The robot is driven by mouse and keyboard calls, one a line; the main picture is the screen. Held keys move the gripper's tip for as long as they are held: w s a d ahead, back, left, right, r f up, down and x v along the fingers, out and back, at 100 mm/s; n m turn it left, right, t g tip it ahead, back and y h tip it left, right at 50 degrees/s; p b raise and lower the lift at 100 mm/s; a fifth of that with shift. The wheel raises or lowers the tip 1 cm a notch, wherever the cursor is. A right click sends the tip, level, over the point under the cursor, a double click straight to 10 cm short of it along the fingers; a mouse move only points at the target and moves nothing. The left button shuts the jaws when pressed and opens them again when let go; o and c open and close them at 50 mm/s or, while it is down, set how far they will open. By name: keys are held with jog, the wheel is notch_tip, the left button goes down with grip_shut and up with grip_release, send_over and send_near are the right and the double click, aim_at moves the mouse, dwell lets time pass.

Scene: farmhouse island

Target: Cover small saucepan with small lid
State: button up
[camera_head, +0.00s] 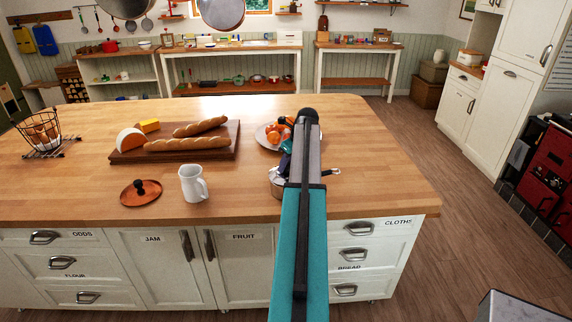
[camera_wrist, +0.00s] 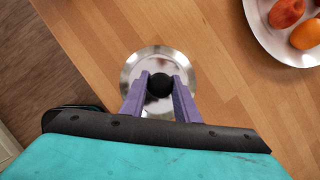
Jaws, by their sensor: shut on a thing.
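My gripper (camera_wrist: 160,84) is shut on the black knob of the small silver lid (camera_wrist: 159,58) in the wrist view. The lid looks round and roughly flat to that camera. In the head view the small metal saucepan (camera_head: 276,187) stands near the island's front edge, partly hidden behind my arm, with its dark handle pointing right. My gripper is at the saucepan, mostly hidden by my arm. The lid covers the view below it, so I cannot tell whether it rests on the rim or hangs above it.
A plate of fruit (camera_head: 264,139) is close behind the saucepan. A white jug (camera_head: 193,184) and a copper lid (camera_head: 141,192) stand to the left. A board with bread (camera_head: 220,153) and a wire basket (camera_head: 43,132) are farther left. The island's right end is clear.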

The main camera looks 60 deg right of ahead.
jog(key=shift+f, duration=0.6)
dwell(0.7)
jog(key=o, duration=1.2)
jog(key=shift+r, duration=0.1)
jog(key=shift+r+p, duration=0.65)
jog(key=shift+r, duration=2.3)
jog(key=shift+s+f, duration=0.1)
